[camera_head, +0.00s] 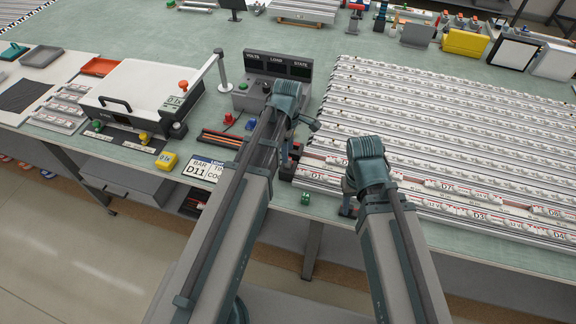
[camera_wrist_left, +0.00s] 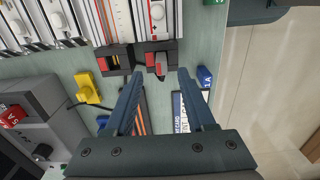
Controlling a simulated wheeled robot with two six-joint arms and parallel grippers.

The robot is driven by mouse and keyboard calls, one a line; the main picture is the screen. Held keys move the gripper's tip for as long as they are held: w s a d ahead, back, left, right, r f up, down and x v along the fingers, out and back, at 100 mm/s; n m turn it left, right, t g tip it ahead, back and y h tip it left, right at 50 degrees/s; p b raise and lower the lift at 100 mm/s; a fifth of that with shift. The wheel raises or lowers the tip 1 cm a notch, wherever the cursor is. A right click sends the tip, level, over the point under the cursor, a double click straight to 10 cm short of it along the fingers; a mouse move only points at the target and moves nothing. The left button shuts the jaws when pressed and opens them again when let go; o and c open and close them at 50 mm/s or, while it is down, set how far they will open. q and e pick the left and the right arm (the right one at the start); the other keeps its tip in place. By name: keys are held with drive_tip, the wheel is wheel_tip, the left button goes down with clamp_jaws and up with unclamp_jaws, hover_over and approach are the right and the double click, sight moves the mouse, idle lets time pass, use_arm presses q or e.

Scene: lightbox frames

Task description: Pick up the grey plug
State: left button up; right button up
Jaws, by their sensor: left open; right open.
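A small grey piece (camera_wrist_left: 160,69), which looks like the grey plug, sits at a dark block with a red part (camera_wrist_left: 157,52) at the end of the rails. In the left wrist view it lies between the fingertips of my left gripper (camera_wrist_left: 160,74), which is open; I cannot tell whether they touch it. In the head view my left gripper (camera_head: 290,152) points down at the left end of the rails, and the plug is hidden there. My right gripper (camera_head: 348,206) is open near the table's front edge, apart from the plug.
A grey control box (camera_head: 262,90) with displays stands behind my left arm. A yellow plug (camera_wrist_left: 87,88) and a blue piece (camera_wrist_left: 103,120) lie near it. Long white rails (camera_head: 440,130) fill the right side. A green cube (camera_head: 305,198) is at the front edge.

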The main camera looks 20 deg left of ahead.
sight(288, 164)
use_arm(q)
wheel_tip(288, 164, down, 5)
drive_tip(key=b, duration=0.4)
drive_tip(key=shift+s+d, duration=0.1)
drive_tip(key=shift+r, duration=0.1)
clamp_jaws()
